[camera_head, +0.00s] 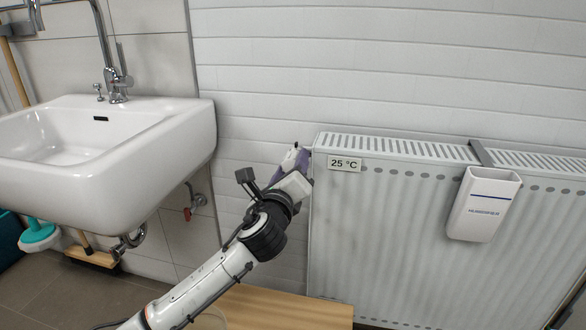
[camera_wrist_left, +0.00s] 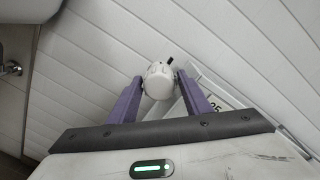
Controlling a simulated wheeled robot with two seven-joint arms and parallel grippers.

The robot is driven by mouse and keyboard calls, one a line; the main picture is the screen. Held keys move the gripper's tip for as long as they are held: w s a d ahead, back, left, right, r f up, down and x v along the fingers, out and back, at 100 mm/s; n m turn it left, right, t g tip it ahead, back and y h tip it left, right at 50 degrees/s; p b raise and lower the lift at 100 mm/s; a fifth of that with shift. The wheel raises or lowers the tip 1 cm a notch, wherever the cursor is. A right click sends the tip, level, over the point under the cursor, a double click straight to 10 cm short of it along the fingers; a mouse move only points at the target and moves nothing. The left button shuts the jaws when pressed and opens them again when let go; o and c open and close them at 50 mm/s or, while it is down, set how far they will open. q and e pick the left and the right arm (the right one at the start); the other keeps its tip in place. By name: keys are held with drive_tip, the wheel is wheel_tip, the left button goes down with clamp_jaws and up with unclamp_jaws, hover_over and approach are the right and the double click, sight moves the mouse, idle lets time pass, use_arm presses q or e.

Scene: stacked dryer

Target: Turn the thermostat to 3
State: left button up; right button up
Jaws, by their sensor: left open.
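The white thermostat knob (camera_wrist_left: 158,82) sits at the upper left end of the radiator (camera_head: 390,230). In the left wrist view it lies between the two purple fingers of my left gripper (camera_wrist_left: 158,90), near their tips. The fingers are open around it; whether either one touches it I cannot tell. A dark mark shows at the knob's far end, but no number is readable. In the head view my left gripper (camera_head: 293,162) reaches the radiator's upper left corner and hides most of the knob. My right gripper is not in view.
A "25 °C" label (camera_head: 345,163) is on the radiator's top left. A white humidifier (camera_head: 482,204) hangs on its front at right. A white sink (camera_head: 105,150) stands at left. A wooden bench or board (camera_head: 270,308) lies below my left arm.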

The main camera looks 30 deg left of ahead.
use_arm(q)
drive_tip(key=shift+w+a, duration=0.2)
drive_tip(key=shift+w, duration=0.45)
drive_tip(key=c, duration=0.8)
drive_tip(key=shift+o, duration=0.2)
